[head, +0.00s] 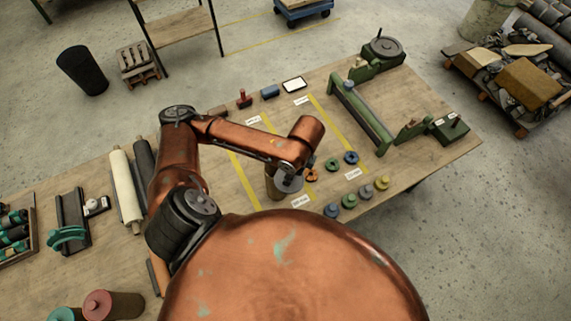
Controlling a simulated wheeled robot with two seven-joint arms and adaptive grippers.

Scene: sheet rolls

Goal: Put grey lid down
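A grey round disc (290,184), which looks like the grey lid, shows at the top of a brown cylinder (275,190) on the workbench. My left arm reaches in from the left and bends down over it. My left gripper (287,169) is mostly hidden by its own wrist, right above the disc. I cannot tell whether its fingers hold the disc, or whether the disc rests on the cylinder or hangs just over it. My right gripper is out of view.
Orange (311,175), green (332,165) and blue (351,158) rings lie right of the cylinder. Several small coloured pieces (349,201) stand along the near edge. A green roller stand (365,118) is farther right. Pale and dark rolls (126,187) lie left. Bare bench (420,165) shows at right.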

